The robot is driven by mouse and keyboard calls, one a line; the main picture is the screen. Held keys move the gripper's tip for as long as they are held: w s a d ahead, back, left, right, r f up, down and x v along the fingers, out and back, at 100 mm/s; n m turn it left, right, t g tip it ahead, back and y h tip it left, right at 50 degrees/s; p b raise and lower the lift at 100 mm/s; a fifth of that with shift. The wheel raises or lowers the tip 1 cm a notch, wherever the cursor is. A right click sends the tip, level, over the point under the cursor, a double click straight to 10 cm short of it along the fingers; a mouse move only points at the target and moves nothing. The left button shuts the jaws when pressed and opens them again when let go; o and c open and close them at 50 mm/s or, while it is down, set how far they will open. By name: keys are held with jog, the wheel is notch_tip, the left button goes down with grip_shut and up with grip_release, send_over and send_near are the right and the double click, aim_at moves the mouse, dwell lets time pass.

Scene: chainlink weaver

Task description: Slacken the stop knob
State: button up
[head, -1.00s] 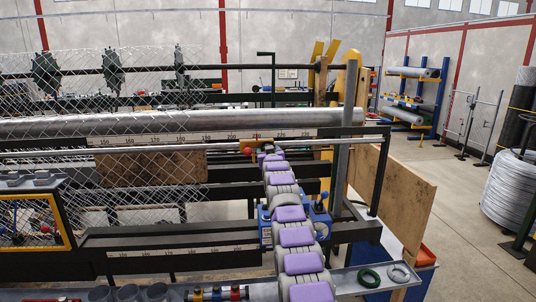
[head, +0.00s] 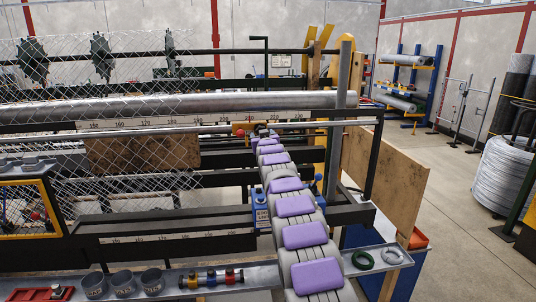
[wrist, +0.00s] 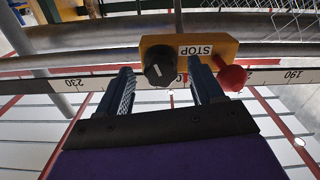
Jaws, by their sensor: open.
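A yellow block marked STOP (wrist: 195,48) sits on the scale rail in the wrist view, which is upside down. It carries a black round knob (wrist: 158,70) with a white pointer line and a red ball knob (wrist: 232,78). My gripper (wrist: 160,65) is open, its two blue-grey fingers apart. The black knob lies between the fingertips in the picture, closer to the left one. The red ball is just outside the right finger. I cannot tell how deep the fingers reach. In the head view the red ball (head: 240,132) is small, beside the far end of my arm.
A long metal roller (head: 200,104) and a numbered scale bar (head: 180,123) run across the machine. Chain-link mesh (head: 130,145) hangs at left. A tray with dark cups (head: 123,282) and rings (head: 363,260) lies in front. A plywood board (head: 395,185) stands at right, with open floor beyond.

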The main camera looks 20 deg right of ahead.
jog(key=p+v, duration=0.1)
jog(key=v, duration=1.2)
jog(key=shift+s, duration=0.3)
dwell(0.5)
jog(key=s+a+f+g+y+b, duration=0.1)
jog(key=s+a+f+g, duration=0.5)
jog(key=s, duration=1.3)
jog(key=s+a+f+n+g+y+b, duration=0.1)
jog(key=s+a+f+g, duration=0.5)
jog(key=s, duration=1.4)
jog(key=s+a+f+g+y+b, duration=0.1)
jog(key=s+a+f+g+y, duration=0.2)
jog(key=s, duration=1.7)
jog(key=a+f+g, duration=0.4)
jog(key=a+f, duration=0.3)
jog(key=shift+a+f+n, duration=0.2)
jog(key=shift+f+n, duration=0.05)
jog(key=shift+n, duration=0.05)
jog(key=shift+a, duration=0.1)
